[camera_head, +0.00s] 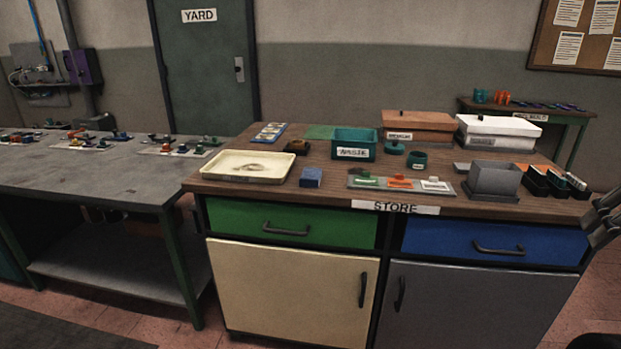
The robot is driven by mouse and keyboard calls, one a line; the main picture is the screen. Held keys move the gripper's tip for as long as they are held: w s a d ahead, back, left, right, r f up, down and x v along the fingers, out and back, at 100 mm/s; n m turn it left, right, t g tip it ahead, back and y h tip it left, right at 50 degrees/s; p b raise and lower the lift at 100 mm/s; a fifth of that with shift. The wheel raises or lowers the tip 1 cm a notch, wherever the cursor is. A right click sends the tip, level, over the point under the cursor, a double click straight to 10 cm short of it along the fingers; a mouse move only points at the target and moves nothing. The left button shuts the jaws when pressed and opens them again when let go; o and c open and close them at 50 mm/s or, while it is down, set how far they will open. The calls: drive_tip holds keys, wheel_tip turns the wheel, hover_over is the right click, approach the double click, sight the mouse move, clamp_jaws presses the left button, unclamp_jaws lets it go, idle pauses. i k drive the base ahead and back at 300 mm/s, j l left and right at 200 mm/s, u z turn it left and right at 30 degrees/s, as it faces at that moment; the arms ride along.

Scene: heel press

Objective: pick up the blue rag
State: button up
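A small blue block-like thing (311,178), which may be the blue rag folded up, sits on the wooden top of the store cabinet (338,187). It is near the front edge, just right of the cream tray (207,163). Its cloth texture is too small to make out. My gripper (603,222) shows only in part at the right edge, in front of the cabinet's right end. It is far from the blue thing and touches nothing that I can see. Whether its fingers are open or shut is unclear.
Right of the blue thing lies a grey plate (451,193) with coloured pieces, then a grey open box (495,179). A green waste bin (355,144) stands behind. Lidded boxes (418,126) stand at the back. A grey workbench (90,172) is at left.

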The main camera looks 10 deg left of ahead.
sight(310, 177)
drive_tip(key=i+j+u, duration=0.3)
drive_tip(key=i, duration=0.15)
drive_tip(key=i+j+u, duration=0.3)
drive_tip(key=i, duration=0.15)
drive_tip(key=l, duration=0.1)
